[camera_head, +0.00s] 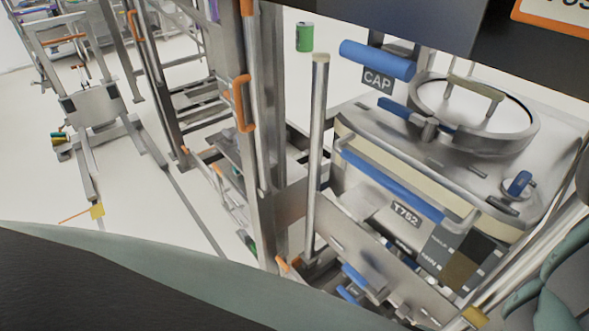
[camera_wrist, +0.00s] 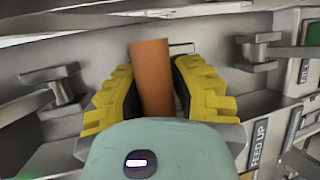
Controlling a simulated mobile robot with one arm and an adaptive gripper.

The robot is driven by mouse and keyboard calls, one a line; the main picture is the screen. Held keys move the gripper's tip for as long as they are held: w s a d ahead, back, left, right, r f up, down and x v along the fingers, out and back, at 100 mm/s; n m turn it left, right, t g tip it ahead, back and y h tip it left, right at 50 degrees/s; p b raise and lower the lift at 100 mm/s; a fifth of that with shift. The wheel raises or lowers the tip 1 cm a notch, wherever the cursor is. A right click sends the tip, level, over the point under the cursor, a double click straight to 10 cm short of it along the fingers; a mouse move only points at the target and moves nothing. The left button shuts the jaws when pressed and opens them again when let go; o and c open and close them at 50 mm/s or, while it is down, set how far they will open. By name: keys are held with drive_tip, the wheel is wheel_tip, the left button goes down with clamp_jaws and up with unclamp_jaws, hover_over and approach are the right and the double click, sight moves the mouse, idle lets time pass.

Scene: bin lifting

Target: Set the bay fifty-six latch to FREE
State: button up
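In the wrist view an orange bar-shaped handle (camera_wrist: 151,70) stands between the two yellow, dark-padded fingers of my gripper (camera_wrist: 153,85). The pads appear to touch it on both sides, so my gripper looks shut on it. The handle's lower end is hidden behind the teal gripper body. I cannot read a bay fifty-six label or a FREE mark in either view, so I cannot confirm that this handle is that latch. My gripper's fingers do not show in the head view.
Grey metal brackets (camera_wrist: 60,88) flank the handle, and a "FEED UP" label (camera_wrist: 259,145) sits at right. In the head view a metal bin marked T752 (camera_head: 475,185) with blue handles stands at right, beside a steel post (camera_head: 316,150). Open floor (camera_head: 40,185) lies at left.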

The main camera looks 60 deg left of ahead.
drive_tip(key=shift+r, duration=0.1)
clamp_jaws()
drive_tip(key=shift+b, duration=0.5)
wheel_tip(320, 180, down, 8)
drive_tip(key=m+t+h+b, duration=0.4)
drive_tip(key=t+b, duration=0.4)
drive_tip(key=b, duration=2.3)
drive_tip(key=shift+m, duration=0.3)
drive_tip(key=shift+r+b, duration=0.1)
drive_tip(key=shift+b, duration=0.3)
drive_tip(key=o, duration=0.9)
unclamp_jaws()
drive_tip(key=shift+c, duration=0.2)
